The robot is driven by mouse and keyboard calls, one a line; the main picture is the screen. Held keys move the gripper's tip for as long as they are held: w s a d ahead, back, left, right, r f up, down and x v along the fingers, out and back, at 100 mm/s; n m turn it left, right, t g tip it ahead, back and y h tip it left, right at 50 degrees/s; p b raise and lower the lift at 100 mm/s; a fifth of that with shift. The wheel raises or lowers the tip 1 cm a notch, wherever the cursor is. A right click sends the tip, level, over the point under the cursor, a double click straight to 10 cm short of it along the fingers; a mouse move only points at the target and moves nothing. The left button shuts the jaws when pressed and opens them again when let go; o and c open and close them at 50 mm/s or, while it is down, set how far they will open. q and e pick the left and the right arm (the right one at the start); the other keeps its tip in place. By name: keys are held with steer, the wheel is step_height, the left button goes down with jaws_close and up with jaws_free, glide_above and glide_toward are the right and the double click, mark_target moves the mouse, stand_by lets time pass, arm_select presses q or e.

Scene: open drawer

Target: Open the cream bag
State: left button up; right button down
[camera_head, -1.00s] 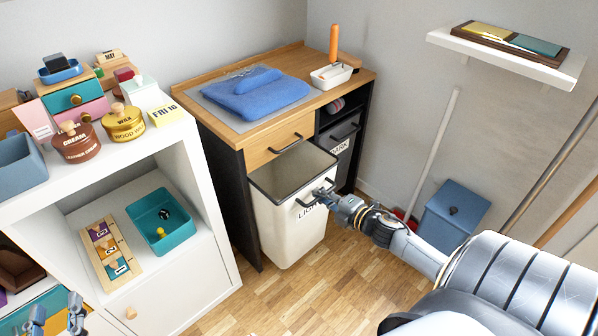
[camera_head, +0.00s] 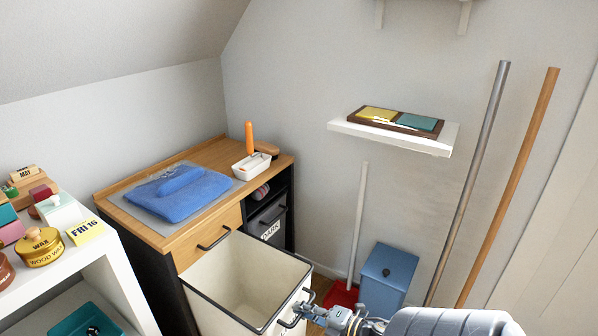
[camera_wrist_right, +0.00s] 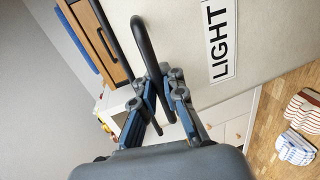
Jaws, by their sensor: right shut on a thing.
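The cream bag (camera_head: 235,272) is a tall, open-topped bin with a black rim, standing well out from the wooden-topped cabinet. I see down into it, and it looks empty. Its front (camera_wrist_right: 190,30) carries a white LIGHT label (camera_wrist_right: 219,40) in the right wrist view. My right gripper (camera_head: 302,312) is at the bag's front, at the bottom of the head view. In the right wrist view my right gripper (camera_wrist_right: 160,88) is shut on the bag's black bar handle (camera_wrist_right: 146,50). My left gripper is out of view.
The cabinet (camera_head: 150,238) holds a folded blue towel (camera_head: 180,195) and a white caddy (camera_head: 250,167). A second bag marked DARK (camera_head: 268,226) sits inside it. A white shelf unit (camera_head: 110,262) stands left. A blue bin (camera_head: 388,275) and leaning poles (camera_head: 470,180) stand right.

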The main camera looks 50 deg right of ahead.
steer(key=c, duration=1.4)
jaws_free()
steer(key=shift+c, duration=0.2)
steer(key=shift+s, duration=0.1)
steer(key=a+v, duration=0.1)
steer(key=v, duration=1)
steer(key=shift+s+d+r, duration=0.15)
steer(key=shift+s+d, duration=0.2)
steer(key=shift+d, duration=0.2)
